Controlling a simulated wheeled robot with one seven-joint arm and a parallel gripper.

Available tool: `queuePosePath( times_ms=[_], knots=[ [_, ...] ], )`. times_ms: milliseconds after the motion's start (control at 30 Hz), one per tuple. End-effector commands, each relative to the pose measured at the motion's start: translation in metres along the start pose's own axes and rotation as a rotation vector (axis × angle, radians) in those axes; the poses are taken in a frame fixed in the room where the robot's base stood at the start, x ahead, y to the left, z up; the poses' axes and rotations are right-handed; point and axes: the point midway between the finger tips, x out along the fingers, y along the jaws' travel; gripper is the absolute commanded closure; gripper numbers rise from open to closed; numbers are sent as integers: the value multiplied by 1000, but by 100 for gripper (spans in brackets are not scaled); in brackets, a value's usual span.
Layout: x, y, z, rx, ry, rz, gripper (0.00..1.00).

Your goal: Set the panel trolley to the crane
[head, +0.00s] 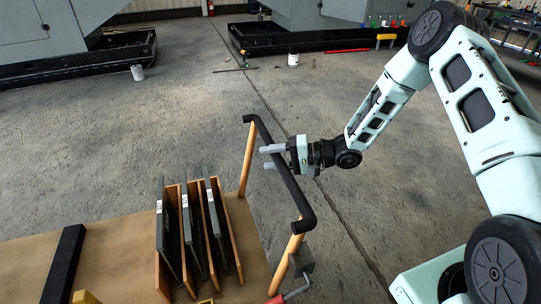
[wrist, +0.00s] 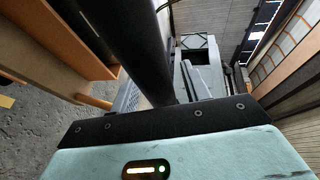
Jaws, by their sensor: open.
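The panel trolley (head: 115,245) stands at the lower left in the head view, with a tan wooden deck and a black push handle (head: 292,190) on orange posts. Several dark panels (head: 188,225) stand upright in wooden slots on it. My gripper (head: 268,158) is open at the handle's bar, its grey fingers reaching across it from the right. In the wrist view the black bar (wrist: 130,45) runs close in front, seemingly between the fingers (wrist: 160,90); whether they touch it I cannot tell. I cannot make out a crane in either view.
Grey enclosures on black bases (head: 75,66) and (head: 300,40) stand at the back. White pots (head: 138,73) and (head: 293,59), a dark rod (head: 235,69) and a red bar (head: 347,50) lie near them. A workbench (head: 510,25) is far right. The middle floor is clear.

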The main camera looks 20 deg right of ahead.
Motion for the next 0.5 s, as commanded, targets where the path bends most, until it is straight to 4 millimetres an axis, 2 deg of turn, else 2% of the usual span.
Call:
queuePosePath(
  times_ms=[333, 367, 500],
  knots=[
    [5, 0, 0, 0, -1, -1, 53],
    [5, 0, 0, 0, 0, -1, 56],
    [5, 0, 0, 0, 0, 0, 95]
  ],
)
